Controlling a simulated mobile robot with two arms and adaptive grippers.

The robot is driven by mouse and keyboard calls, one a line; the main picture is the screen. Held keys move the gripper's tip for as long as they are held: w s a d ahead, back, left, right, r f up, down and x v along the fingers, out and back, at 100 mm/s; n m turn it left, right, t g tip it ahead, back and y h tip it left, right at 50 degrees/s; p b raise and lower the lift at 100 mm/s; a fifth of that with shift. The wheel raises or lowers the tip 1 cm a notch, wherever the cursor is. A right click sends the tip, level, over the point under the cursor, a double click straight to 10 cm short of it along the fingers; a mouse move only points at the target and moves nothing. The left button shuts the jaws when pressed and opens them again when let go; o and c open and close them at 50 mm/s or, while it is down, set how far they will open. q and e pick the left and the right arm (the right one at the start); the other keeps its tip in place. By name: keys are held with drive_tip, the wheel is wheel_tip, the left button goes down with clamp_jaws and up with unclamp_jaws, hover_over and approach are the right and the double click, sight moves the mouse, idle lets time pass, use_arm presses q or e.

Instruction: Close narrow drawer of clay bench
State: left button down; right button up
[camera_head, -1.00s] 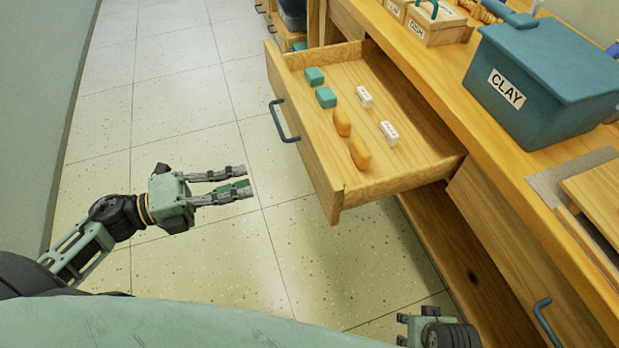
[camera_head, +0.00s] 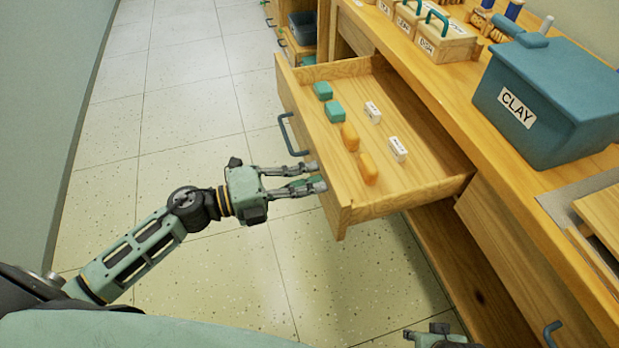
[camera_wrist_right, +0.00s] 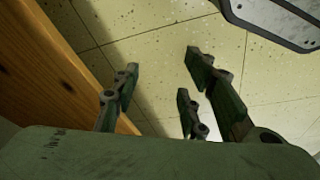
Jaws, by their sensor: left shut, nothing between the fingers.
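The drawer (camera_head: 440,185) of the wooden clay bench (camera_head: 560,250) is pulled well out, its front panel (camera_head: 300,108) facing left. A dark blue-grey handle (camera_head: 290,136) is on that front. My left gripper (camera_head: 318,178) is shut and empty, its fingertips at the near part of the drawer front, below the handle in the picture. I cannot tell if they touch the wood. My right gripper (camera_wrist_right: 160,75) is open and empty above the floor, beside a wooden side of the bench; only a bit of it shows at the bottom of the head view.
Teal (camera_head: 323,90), orange (camera_head: 350,137) and white (camera_head: 373,112) blocks lie in the drawer. A blue CLAY bin (camera_head: 545,105) and labelled wooden boxes (camera_head: 445,42) stand on the bench top. Another drawer handle (camera_head: 552,335) is at lower right. The tiled floor (camera_head: 170,120) at left is clear.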

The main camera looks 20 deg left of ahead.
drive_tip(key=shift+f, duration=0.1)
use_arm(q)
drive_tip(key=shift+w+d+r, duration=0.1)
drive_tip(key=shift+w+d, duration=0.15)
drive_tip(key=shift+d, duration=0.1)
drive_tip(key=p+x, duration=0.2)
drive_tip(key=x, duration=0.7)
drive_tip(key=shift+r+p, duration=0.2)
drive_tip(key=shift+p, duration=0.15)
drive_tip(key=x, duration=0.7)
drive_tip(key=shift+f+p, duration=0.15)
drive_tip(key=shift+p, duration=0.15)
use_arm(e)
drive_tip(key=s+f, duration=0.4)
drive_tip(key=f, duration=0.6)
use_arm(q)
drive_tip(key=x, duration=0.6)
drive_tip(key=shift+w+d+f+b, duration=0.2)
drive_tip(key=shift+b, duration=0.1)
drive_tip(key=b+x, duration=0.1)
drive_tip(key=x, duration=0.4)
drive_tip(key=shift+w+d, duration=0.15)
drive_tip(key=shift+d, duration=0.05)
drive_tip(key=shift+w+d, duration=0.3)
drive_tip(key=shift+d, duration=0.2)
drive_tip(key=shift+r, duration=0.15)
use_arm(e)
wheel_tip(320, 180, up, 6)
drive_tip(key=w, duration=0.3)
drive_tip(key=shift+f, duration=0.2)
